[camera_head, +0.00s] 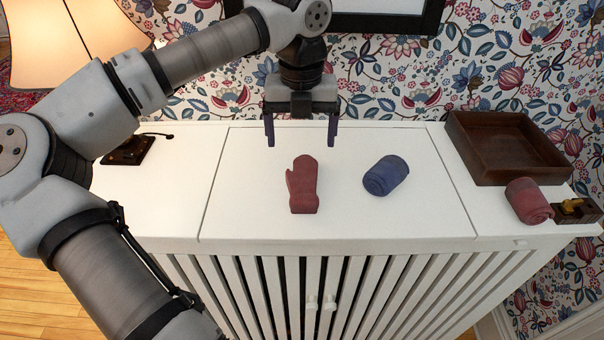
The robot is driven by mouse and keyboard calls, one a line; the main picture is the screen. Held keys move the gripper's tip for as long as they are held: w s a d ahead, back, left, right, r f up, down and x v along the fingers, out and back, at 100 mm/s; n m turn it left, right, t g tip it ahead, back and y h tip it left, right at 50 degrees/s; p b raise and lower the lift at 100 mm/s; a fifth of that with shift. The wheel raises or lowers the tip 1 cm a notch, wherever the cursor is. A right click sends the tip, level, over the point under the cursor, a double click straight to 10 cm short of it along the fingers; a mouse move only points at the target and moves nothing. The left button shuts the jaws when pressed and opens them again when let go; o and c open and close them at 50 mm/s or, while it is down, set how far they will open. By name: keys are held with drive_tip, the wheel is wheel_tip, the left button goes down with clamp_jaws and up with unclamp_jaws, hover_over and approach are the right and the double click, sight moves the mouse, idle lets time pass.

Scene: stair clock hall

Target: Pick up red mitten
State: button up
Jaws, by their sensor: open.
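The red mitten (303,186) lies on the white cabinet top (255,217), a little left of the middle, with its thumb toward the left. My gripper (301,143) hangs above and behind the mitten in the picture, pointing down. Its two dark fingers are spread wide apart with nothing between them. The mitten appears apart from the fingers; the exact height of the gripper above the top is hard to tell.
A rolled blue cloth item (386,176) lies right of the mitten. A dark wooden tray (508,170), a rolled red item (528,201) and a small wooden box (577,211) are at the right end. A lamp (75,45) stands left. Patterned wall is behind.

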sight(302, 176)
wheel_tip(302, 176, down, 10)
drive_tip(key=p, duration=0.3)
drive_tip(key=shift+d+r, duration=0.1)
drive_tip(key=shift+r, duration=0.15)
drive_tip(key=c, duration=1.1)
drive_tip(key=shift+r, duration=0.1)
